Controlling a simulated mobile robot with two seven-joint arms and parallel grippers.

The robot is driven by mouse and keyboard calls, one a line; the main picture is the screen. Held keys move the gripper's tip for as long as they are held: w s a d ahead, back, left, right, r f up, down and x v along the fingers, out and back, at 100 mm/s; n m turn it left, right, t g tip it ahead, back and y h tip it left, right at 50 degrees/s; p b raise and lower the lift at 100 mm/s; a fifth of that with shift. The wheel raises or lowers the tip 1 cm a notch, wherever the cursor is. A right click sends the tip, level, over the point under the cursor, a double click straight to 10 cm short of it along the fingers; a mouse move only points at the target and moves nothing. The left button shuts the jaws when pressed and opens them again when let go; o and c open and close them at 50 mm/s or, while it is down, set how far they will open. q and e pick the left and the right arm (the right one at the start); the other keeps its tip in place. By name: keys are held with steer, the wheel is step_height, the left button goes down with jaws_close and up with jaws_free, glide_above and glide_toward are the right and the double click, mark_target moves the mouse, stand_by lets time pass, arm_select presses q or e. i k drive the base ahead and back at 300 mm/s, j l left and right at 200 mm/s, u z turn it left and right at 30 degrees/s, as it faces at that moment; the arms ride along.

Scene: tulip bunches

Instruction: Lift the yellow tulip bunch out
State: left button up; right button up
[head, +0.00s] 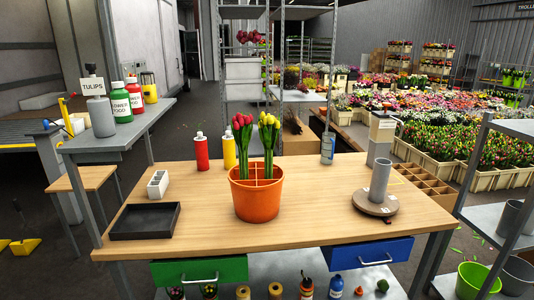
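The yellow tulip bunch (269,140) stands upright in the orange divided bucket (256,204), in a back right compartment. A red tulip bunch (242,138) stands beside it on the left, in a back left compartment. The front compartments look empty, though their floors are hidden. The bucket stands near the middle of the wooden table (320,215). The lower stems of both bunches are hidden by the bucket's rim and dividers. Neither of my grippers shows in the head view.
A black tray (146,221) and a white divided holder (157,184) lie left of the bucket. Red (201,152) and yellow (229,151) bottles stand behind it. A grey cylinder (380,180) stands on a round base at right. Table wood between is clear.

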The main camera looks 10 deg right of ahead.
mark_target(268, 142)
steer(key=i+l, duration=0.15)
steer(key=l, duration=0.25)
steer(key=i+l, duration=0.15)
steer(key=l, duration=0.3)
steer(key=i+l, duration=0.1)
steer(key=l, duration=0.3)
steer(key=i+l+u, duration=0.1)
steer(key=l, duration=0.35)
steer(key=i+l, duration=0.15)
steer(key=l, duration=0.25)
steer(key=i+l, duration=0.15)
steer(key=l, duration=0.3)
steer(key=i+l, duration=0.1)
steer(key=l, duration=0.35)
steer(key=i+l, duration=0.15)
steer(key=l, duration=0.25)
steer(key=u, duration=0.05)
